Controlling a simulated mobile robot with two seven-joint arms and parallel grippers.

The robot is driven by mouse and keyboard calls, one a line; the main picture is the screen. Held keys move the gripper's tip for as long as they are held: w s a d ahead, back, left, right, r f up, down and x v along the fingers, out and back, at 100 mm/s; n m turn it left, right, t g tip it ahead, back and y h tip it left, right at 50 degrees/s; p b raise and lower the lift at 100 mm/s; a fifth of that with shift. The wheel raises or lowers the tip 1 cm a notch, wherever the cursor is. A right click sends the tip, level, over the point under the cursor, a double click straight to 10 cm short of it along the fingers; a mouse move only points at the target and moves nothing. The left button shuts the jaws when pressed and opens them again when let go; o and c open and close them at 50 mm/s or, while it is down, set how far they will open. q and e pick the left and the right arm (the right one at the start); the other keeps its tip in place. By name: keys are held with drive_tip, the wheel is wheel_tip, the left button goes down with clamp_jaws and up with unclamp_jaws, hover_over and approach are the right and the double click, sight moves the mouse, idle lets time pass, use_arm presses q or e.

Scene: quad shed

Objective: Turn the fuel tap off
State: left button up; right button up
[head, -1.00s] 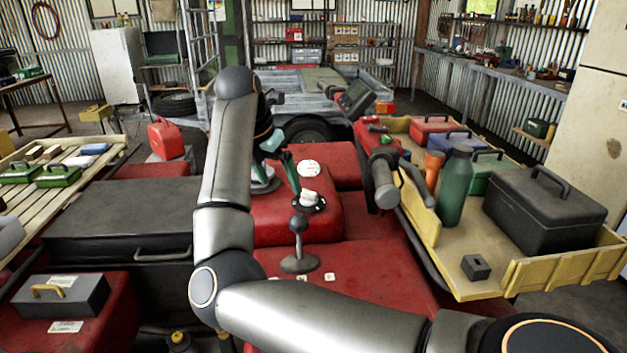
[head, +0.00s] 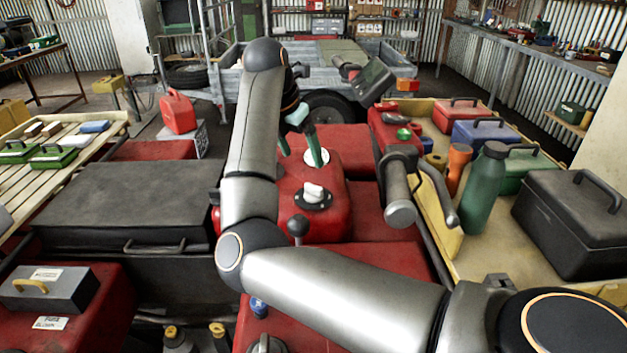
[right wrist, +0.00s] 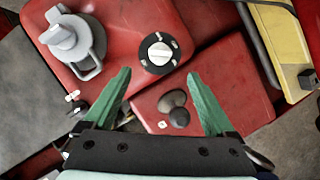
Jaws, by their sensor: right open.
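The fuel tap looks to be the white bar knob (head: 313,196) on a black round plate, on top of the red quad body. In the right wrist view the knob (right wrist: 160,53) shows whole, its bar lying roughly across the picture, with small white marks around it on the plate. My right gripper (head: 300,147) is open and empty, its green fingers pointing down above and behind the tap in the head view. In the right wrist view the gripper (right wrist: 159,75) has the tap just past and between its fingertips, apart from them. My left gripper is not in view.
A grey cap with a loop (right wrist: 72,40) stands left of the tap. A black lever knob (head: 298,226) stands in front of it. The handlebar grip (head: 398,195) is to the right, before a yellow tray (head: 465,262) with boxes and a green bottle (head: 484,190).

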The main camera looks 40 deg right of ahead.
sight(313, 186)
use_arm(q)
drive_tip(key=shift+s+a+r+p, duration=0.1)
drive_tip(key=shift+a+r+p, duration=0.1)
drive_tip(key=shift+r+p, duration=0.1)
use_arm(e)
drive_tip(key=x, duration=1.1)
drive_tip(key=shift+c, duration=0.2)
drive_tip(key=c, duration=1.3)
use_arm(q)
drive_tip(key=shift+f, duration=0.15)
use_arm(e)
drive_tip(key=shift+c, duration=0.2)
